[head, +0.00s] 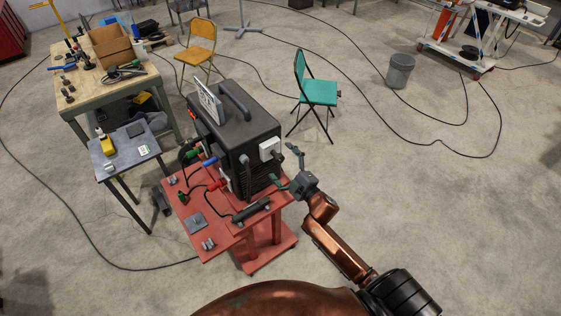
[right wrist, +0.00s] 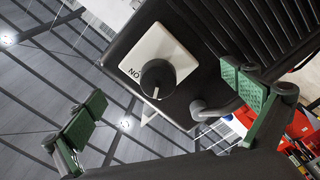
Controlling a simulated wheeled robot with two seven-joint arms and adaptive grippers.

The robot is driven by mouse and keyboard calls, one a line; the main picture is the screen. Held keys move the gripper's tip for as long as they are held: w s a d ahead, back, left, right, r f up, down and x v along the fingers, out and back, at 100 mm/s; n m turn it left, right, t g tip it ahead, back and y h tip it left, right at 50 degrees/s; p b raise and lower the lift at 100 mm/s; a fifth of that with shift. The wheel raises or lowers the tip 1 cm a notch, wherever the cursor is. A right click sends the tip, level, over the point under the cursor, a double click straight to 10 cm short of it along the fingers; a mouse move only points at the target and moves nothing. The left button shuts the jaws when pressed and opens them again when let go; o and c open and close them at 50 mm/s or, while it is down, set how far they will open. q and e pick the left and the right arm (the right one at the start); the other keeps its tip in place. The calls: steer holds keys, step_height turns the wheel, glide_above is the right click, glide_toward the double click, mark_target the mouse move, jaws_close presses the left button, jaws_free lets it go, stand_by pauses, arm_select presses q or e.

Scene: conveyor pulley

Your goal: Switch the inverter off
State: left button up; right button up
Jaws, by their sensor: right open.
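The inverter (head: 240,135) is a large black box with a top handle, standing on a red cart. A white switch plate (head: 270,148) sits on its right side. In the right wrist view the plate (right wrist: 170,48) carries a round black knob (right wrist: 157,78) with a white line, and the word "ON" is printed beside it. The line points toward the bottom of that view. My right gripper (head: 288,168) is open and empty, just off the plate; in the wrist view its green-padded fingers (right wrist: 165,105) are spread either side of the knob, not touching it. My left gripper is out of view.
The red cart (head: 215,235) holds cables, clamps and small tools. A grey pipe-like handle (right wrist: 215,108) juts out near the knob. A green chair (head: 319,92) stands behind, a small table (head: 125,150) at left.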

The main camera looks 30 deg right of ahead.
steer(key=s+p, duration=0.1)
steer(key=s, duration=0.5)
steer(key=shift+s+d, duration=0.15)
steer(key=shift+d, duration=0.1)
stand_by(0.3)
